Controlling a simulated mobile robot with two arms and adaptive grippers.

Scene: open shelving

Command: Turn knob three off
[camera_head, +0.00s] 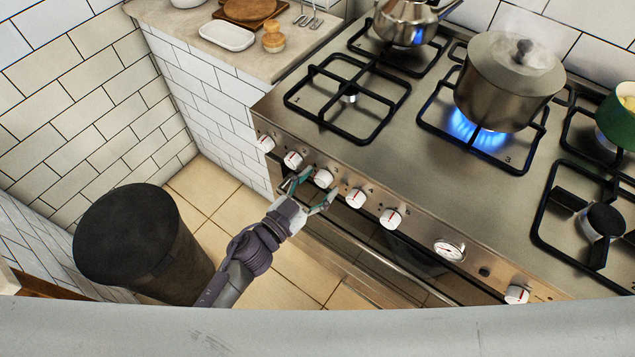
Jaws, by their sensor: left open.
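A row of white knobs with red marks lines the stove's front panel. The third from the left (323,178) sits between the open fingers of my left gripper (321,183); I cannot tell if they touch it. Its neighbours are a knob on the left (293,160) and one on the right (356,197). The numbers by the knobs are too small to read surely. A "3" is printed on the hob by the burner with the blue flame (478,132), under a steaming lidded pot (508,82). My right gripper is out of view.
A kettle (405,20) stands on a back burner, also with a blue flame. A green pot (617,118) is at the right edge. The front-left burner (348,95) is bare. A dark bin (140,240) stands left of my left arm.

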